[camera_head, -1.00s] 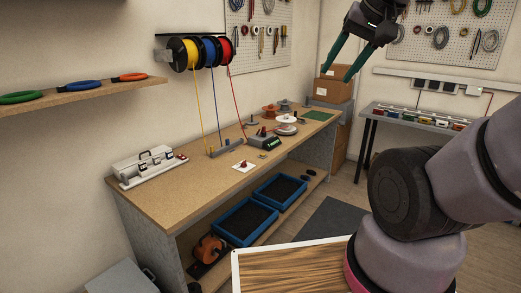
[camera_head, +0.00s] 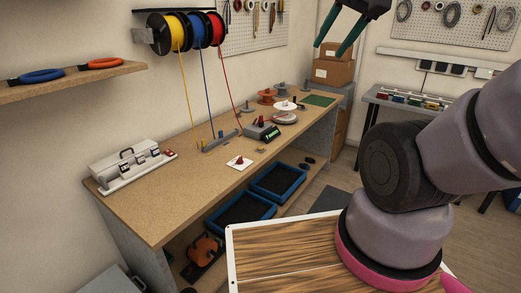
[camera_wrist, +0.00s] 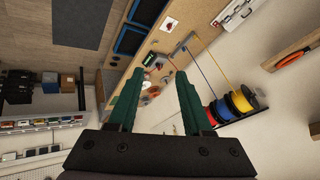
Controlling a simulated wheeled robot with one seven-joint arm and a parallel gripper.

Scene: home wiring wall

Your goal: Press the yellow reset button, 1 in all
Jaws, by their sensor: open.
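I cannot make out a yellow reset button in either view. A white box with a handle and small switches (camera_head: 125,168) stands at the left end of the workbench, with a red part at its right end. A small white plate with a red knob (camera_head: 239,163) lies near the front edge of the bench. My gripper (camera_head: 331,48) is open and empty, high up beyond the far end of the bench in the head view. Its green fingers stand apart in the wrist view (camera_wrist: 158,75).
The wooden workbench (camera_head: 165,205) runs along the left wall. Yellow, blue and red wire reels (camera_head: 190,32) hang above it. Blue trays (camera_head: 240,207) sit below. A grey table (camera_head: 425,110) with coloured blocks stands at the back right. Cardboard boxes (camera_head: 332,72) are stacked in the corner.

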